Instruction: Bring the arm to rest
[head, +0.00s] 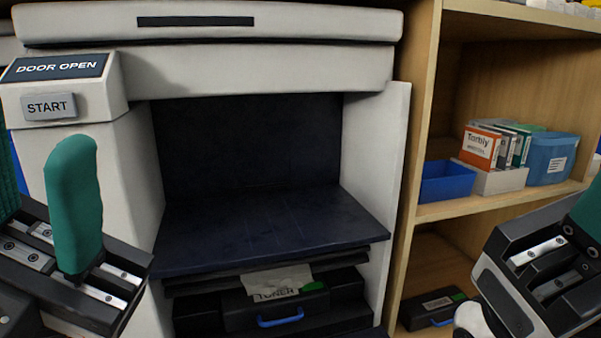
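My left gripper (40,165) is at the left edge, in front of the machine's left side. Its two teal fingers stand apart with nothing between them. My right gripper (588,212) is at the right edge, in front of the shelf unit. Only part of one teal finger shows, and the rest is cut off by the frame, so its opening cannot be judged. A white machine (255,70) stands between them with a dark open bay. Its display (55,67) reads "DOOR OPEN", above a grey START button (49,107).
Below the bay's dark shelf (275,228) sits a black toner cartridge (240,313) with a blue handle. A wooden shelf unit (423,130) at right holds a blue bin (446,184), boxes (482,147) and another black cartridge (432,308). The space between my grippers is clear.

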